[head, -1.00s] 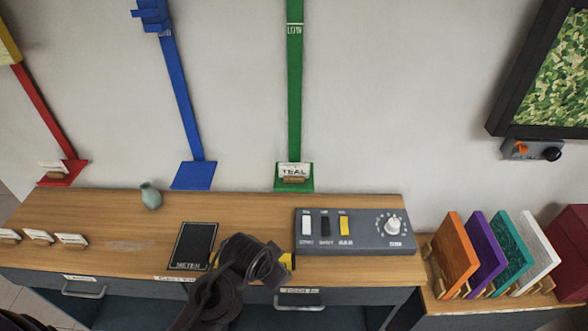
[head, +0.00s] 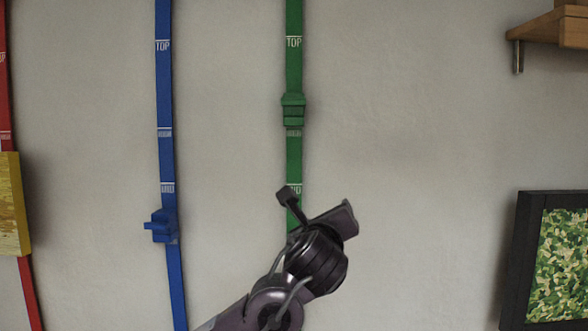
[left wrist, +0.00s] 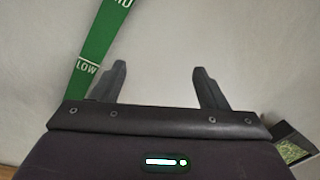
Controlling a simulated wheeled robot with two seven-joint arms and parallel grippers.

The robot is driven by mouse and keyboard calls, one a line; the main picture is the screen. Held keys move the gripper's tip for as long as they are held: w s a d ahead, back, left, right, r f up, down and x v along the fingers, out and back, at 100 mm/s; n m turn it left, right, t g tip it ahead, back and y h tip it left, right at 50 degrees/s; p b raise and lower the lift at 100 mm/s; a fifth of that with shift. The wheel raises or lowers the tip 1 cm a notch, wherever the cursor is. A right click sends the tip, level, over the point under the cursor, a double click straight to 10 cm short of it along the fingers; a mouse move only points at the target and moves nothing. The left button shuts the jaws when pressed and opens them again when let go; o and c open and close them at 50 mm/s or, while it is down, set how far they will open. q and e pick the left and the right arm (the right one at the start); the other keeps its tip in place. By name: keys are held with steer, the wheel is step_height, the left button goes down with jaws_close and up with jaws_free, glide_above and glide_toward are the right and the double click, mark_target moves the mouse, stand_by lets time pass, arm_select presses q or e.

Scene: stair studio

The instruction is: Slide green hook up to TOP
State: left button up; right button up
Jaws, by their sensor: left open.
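The green hook (head: 292,109) is a blocky slider on the vertical green rail (head: 294,72). It sits just above a white mark, below the TOP mark near the upper edge of the head view. My left gripper (head: 316,205) is open and empty in front of the rail near the MID label, well below the hook. In the left wrist view the open fingers (left wrist: 160,68) point at bare wall, and the green rail (left wrist: 100,45) with its LOW label runs along the left finger. The hook is not in that view. My right gripper is not in view.
A blue rail with a blue hook (head: 161,226) is to the left. A yellow block (head: 12,203) on a red rail is at the far left. A dark-framed picture (head: 525,262) and a wooden shelf (head: 550,28) are at the right.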

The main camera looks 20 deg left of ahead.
mark_target(293, 103)
arm_select(q)
steer(key=s+a+r+m+t+y, duration=0.1)
steer(key=a+r+m+t+y, duration=0.15)
steer(key=r, duration=0.75)
steer(key=s+a+r+m+t+y, duration=0.15)
steer(key=a+r, duration=0.25)
steer(key=r, duration=0.5)
steer(key=p+x, duration=0.3)
steer(key=x, duration=0.2)
steer(key=p+x, duration=0.2)
steer(key=shift+w+d+r+p, duration=0.15)
steer(key=shift+w+r+p, duration=0.15)
steer(key=shift+w+r, duration=0.05)
steer(key=shift+w, duration=0.35)
